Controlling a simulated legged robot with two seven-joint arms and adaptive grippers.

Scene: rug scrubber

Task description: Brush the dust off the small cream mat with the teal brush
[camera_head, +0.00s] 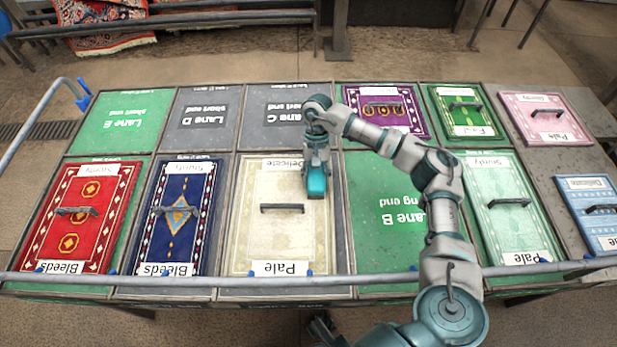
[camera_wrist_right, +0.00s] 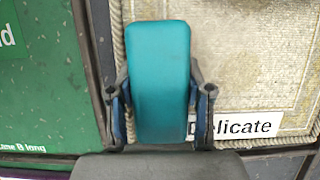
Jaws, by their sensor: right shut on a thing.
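The cream mat (camera_head: 272,235) lies in the front middle of the table, with a dark handle, a "Pale" label and a "Delicate" label. Faint darker smudges show on its pile, also in the right wrist view (camera_wrist_right: 240,68). The teal brush (camera_head: 316,181) is in my right gripper (camera_head: 317,165), over the mat's far right corner beside the "Delicate" label. In the right wrist view, both fingers close around the brush (camera_wrist_right: 160,80), which overlaps the mat's corded edge. Its bristles are hidden, so contact with the mat cannot be told. My left gripper is not in view.
A red mat (camera_head: 75,240) and a blue mat (camera_head: 200,215) lie to the left. The green Lane B panel (camera_head: 380,215) to the right is bare. A grey rail (camera_head: 190,281) runs along the table's front edge. More handled mats lie farther right.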

